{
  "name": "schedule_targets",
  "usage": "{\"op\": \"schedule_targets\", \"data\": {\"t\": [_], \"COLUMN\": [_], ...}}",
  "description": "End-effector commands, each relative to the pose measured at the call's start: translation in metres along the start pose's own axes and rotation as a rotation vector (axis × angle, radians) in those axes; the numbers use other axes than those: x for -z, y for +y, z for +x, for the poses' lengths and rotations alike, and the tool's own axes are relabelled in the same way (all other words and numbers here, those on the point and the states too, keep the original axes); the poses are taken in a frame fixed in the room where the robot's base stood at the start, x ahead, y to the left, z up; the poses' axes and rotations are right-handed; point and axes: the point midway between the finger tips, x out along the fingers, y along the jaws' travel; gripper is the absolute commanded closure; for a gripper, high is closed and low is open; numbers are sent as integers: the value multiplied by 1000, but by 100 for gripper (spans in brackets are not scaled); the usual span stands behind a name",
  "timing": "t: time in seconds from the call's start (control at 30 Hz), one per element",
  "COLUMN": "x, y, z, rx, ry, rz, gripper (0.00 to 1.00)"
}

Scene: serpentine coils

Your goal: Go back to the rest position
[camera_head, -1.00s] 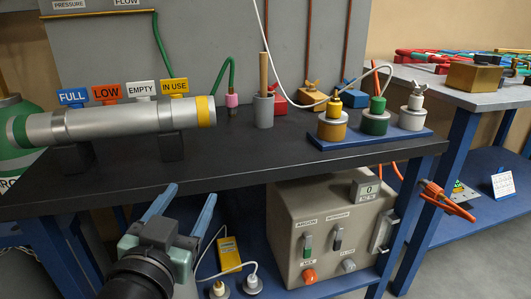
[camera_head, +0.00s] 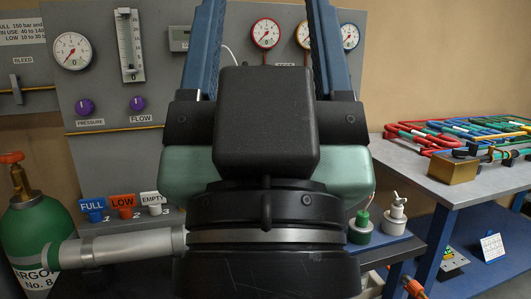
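My gripper (camera_head: 265,40) fills the middle of the view, raised upright in front of the grey gauge panel. Its two blue fingers stand wide apart, and the tips run to or past the top edge. Only the panel shows between the fingers, so no held thing is seen. The gripper's black and green body hides the middle of the dark bench, including much of the valve stand.
A green argon bottle (camera_head: 35,232) is far left. The right table (camera_head: 440,185) bears coloured coils (camera_head: 455,137) and a brass block (camera_head: 452,168).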

Motion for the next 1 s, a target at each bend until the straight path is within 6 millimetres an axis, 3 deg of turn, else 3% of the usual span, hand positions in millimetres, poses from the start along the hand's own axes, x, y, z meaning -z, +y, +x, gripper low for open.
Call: {"op": "schedule_targets", "data": {"t": [0.03, 0.6, 0.8, 1.0], "x": [22, 136, 153, 155], "y": [0, 0, 0, 0], "z": [24, 145, 164, 165], "rx": [0, 2, 2, 2], "ry": [-1, -2, -3, -2], "rz": [1, 2, 2, 2], "gripper": [35, 35, 35, 35]}}
